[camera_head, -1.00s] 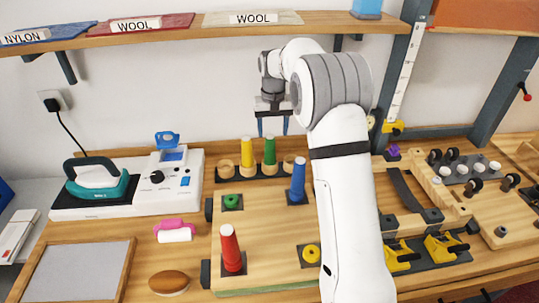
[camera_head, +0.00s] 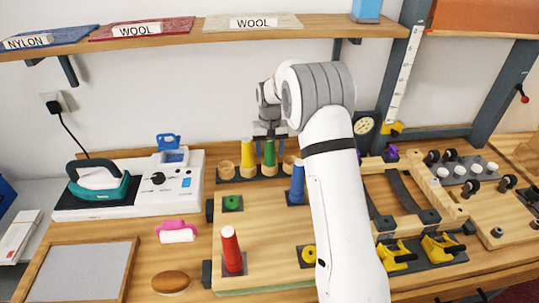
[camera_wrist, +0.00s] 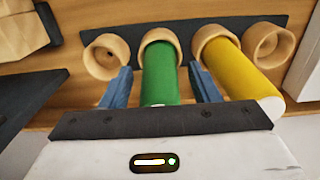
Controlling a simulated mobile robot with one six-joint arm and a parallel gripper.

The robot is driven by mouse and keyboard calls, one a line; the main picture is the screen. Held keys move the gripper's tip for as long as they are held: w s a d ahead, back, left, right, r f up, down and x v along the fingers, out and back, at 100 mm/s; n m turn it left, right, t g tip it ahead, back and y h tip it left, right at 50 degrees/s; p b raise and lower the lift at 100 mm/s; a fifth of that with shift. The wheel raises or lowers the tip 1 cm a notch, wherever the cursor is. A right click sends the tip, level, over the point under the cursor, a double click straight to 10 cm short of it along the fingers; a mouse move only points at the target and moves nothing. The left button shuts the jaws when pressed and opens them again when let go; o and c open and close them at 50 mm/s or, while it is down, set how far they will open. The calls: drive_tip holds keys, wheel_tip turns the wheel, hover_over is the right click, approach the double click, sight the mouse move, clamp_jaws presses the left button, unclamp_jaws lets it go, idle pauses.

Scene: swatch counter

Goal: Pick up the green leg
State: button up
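The green leg (camera_head: 269,152) stands upright in a wooden cup of the dark rack (camera_head: 228,180) at the back of the counter. In the wrist view the green leg (camera_wrist: 160,75) lies between the two blue fingers of my gripper (camera_wrist: 162,86). A gap shows on each side, so the fingers are open and not visibly touching it. In the head view my gripper (camera_head: 270,136) is over the leg's top, its fingers mostly hidden. The yellow leg (camera_wrist: 243,75) stands close beside the right finger; the yellow leg (camera_head: 247,153) also shows in the head view.
Empty wooden cups (camera_wrist: 106,57) flank the two legs in the rack. A blue leg (camera_head: 297,183) and a red leg (camera_head: 231,250) stand upright on the wooden board (camera_head: 265,225) in front. The iron station (camera_head: 130,190) is to the left. Clamps (camera_head: 440,247) are to the right.

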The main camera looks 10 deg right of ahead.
drive_tip(key=c, duration=1)
wheel_tip(320, 180, up, 10)
drive_tip(key=shift+r+b, duration=0.1)
drive_tip(key=shift+b, duration=0.6)
drive_tip(key=shift+s, duration=0.1)
